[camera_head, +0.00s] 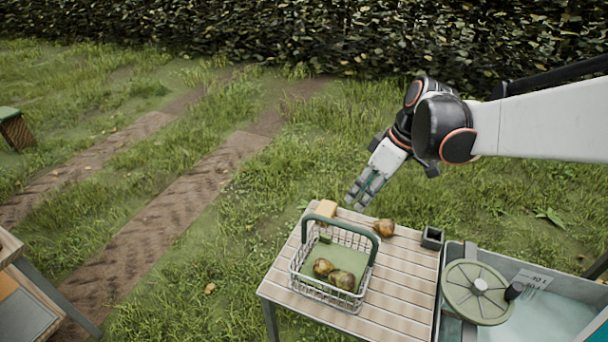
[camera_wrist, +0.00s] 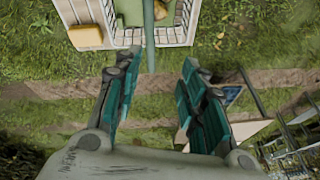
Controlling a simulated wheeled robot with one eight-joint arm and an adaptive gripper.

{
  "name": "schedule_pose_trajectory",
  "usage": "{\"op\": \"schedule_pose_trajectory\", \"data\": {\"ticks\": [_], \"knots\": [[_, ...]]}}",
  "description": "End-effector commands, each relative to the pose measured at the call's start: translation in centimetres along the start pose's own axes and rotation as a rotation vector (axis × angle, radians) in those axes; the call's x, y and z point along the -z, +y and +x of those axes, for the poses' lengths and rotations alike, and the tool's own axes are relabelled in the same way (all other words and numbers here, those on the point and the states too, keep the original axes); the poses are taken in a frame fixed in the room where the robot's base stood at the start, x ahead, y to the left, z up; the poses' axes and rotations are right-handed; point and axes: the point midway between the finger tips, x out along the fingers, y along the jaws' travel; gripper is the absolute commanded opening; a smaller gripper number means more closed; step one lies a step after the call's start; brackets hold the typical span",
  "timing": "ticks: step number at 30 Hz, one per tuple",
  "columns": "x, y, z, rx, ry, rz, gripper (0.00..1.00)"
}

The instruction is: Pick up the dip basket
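The dip basket (camera_head: 318,292) is a white wire basket with a green arched handle (camera_head: 340,222). It stands upright on a slatted wooden table (camera_head: 400,300), with two brownish pears (camera_head: 341,279) inside on a green base. In the wrist view the basket (camera_wrist: 175,38) is at the top edge, partly cut off, and its handle (camera_wrist: 149,40) points down toward the space between my fingers. My gripper (camera_head: 360,194) is above and behind the basket's far side, apart from it. In the wrist view my gripper (camera_wrist: 158,85) is open, with nothing between its fingers.
A yellow block (camera_head: 326,209) lies beside the basket's far edge. A loose pear (camera_head: 384,228) and a small dark square holder (camera_head: 432,238) stand to the right. A tub (camera_head: 530,278) with a round green disc (camera_head: 479,290) adjoins the table's right side. Another table is at far left.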

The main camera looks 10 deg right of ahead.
Motion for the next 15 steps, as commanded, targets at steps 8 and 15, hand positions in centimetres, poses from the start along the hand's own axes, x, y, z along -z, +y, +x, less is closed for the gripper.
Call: {"op": "schedule_pose_trajectory", "data": {"ticks": [8,15], "knots": [[-1.1,3.7,0.9,0.101,0.021,-0.145,0.38],[-1.4,3.9,2.7,0.117,0.025,-0.172,0.38]]}}
